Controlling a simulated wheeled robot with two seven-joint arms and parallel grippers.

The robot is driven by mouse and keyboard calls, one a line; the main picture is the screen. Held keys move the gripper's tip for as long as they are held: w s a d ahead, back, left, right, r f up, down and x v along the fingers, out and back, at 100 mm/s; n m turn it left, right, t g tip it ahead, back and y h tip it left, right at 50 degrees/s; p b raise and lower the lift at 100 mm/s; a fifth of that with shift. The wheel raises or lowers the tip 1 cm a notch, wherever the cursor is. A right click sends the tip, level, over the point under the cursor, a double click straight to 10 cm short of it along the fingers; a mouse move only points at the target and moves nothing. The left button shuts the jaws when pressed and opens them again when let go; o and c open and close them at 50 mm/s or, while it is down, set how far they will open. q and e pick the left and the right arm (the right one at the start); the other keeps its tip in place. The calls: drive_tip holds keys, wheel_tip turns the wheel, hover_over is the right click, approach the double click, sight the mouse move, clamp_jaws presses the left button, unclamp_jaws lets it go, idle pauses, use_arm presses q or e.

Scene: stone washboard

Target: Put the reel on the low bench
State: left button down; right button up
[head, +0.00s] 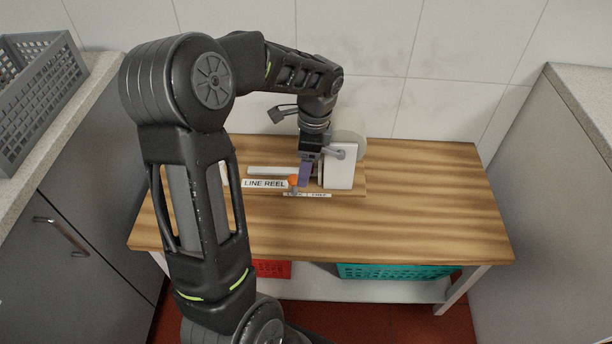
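The low bench (420,215) has a striped wooden top and stands against the tiled wall. A white device (341,168) with an upright plate and a pale round part behind it stands on a wooden board at the back middle of the bench; it looks like the reel. A label reading "LINE REEL" (264,184) is left of it. A purple piece (304,174) and an orange knob (293,181) show between label and plate. My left gripper (310,158) points down at the purple piece, close to the plate's left side; its fingers are largely hidden. My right gripper is out of view.
A red crate (272,269) and a teal crate (395,272) sit under the bench top. Grey cabinets (75,225) flank it at left and right, with a grey basket (40,90) on the left one. The bench's right half is clear.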

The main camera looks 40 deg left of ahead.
use_arm(q)
drive_tip(key=shift+f, duration=0.15)
drive_tip(key=shift+f, duration=1.9)
drive_tip(key=shift+c, duration=1.1)
unclamp_jaws()
drive_tip(key=r, duration=0.4)
drive_tip(key=d+r, duration=0.1)
drive_tip(key=r, duration=0.3)
drive_tip(key=w+r, duration=0.1)
drive_tip(key=r, duration=0.3)
drive_tip(key=shift+d+p, duration=0.2)
drive_tip(key=shift+p, duration=0.2)
drive_tip(key=shift+s+f, duration=0.1)
